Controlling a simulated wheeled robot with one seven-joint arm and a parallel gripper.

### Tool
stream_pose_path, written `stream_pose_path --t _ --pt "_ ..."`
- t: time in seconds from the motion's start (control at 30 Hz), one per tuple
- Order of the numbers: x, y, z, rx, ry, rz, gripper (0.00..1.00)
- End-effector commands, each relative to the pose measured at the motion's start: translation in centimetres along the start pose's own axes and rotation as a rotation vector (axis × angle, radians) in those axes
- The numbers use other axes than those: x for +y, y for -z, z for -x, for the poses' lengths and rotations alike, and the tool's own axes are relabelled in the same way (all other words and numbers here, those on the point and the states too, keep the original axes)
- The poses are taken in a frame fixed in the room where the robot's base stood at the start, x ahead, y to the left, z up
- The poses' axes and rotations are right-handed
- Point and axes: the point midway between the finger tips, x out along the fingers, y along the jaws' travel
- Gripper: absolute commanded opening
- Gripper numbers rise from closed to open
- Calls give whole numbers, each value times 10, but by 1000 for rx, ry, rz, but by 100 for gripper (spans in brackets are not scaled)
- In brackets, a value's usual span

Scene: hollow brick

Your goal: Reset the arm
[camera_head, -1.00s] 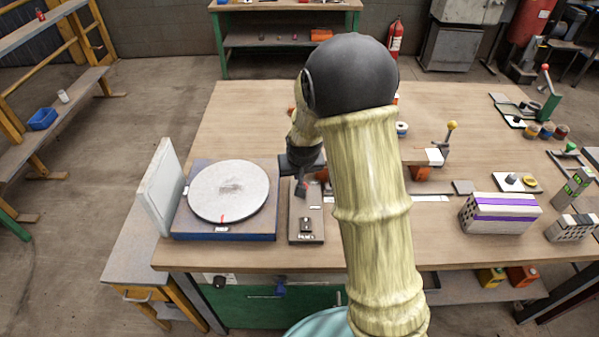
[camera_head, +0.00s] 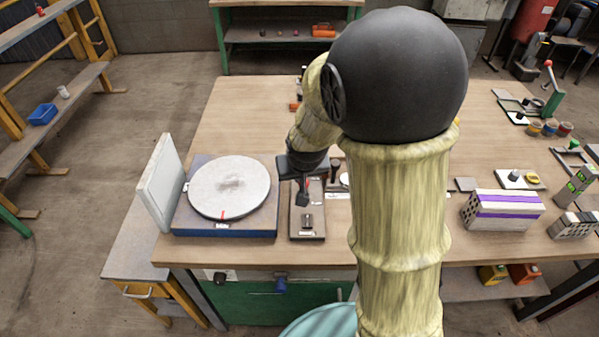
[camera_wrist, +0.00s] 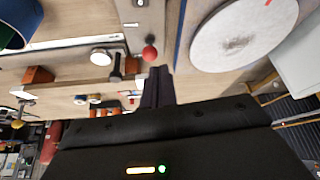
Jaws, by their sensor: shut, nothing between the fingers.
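My gripper (camera_head: 302,199) hangs over the small wood-and-metal switch panel (camera_head: 307,224) at the middle front of the workbench. Its dark fingers point down and are together with nothing between them. In the wrist view the fingers (camera_wrist: 157,85) also show closed, beside a red ball knob (camera_wrist: 149,52); I cannot tell whether they touch it. My arm is bent, with its dark elbow high in the head view, and it hides the middle right of the bench.
A round grey disc (camera_head: 229,187) on a blue base stands left of the gripper, with a pale upright panel (camera_head: 163,185) beside it. A purple-striped hollow brick (camera_head: 502,210) lies at the right. The back left of the workbench (camera_head: 240,115) is clear.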

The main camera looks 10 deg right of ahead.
Motion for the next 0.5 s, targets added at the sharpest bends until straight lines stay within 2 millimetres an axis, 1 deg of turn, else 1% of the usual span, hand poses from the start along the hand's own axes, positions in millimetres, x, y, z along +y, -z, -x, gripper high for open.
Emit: stream_pose_path --t 0.37,0.47,0.5 --pt "0 0 0 0 0 0 0" --pt "4 -3 6 -10 0 -4 0" --pt "7 -7 12 -19 1 -6 0"
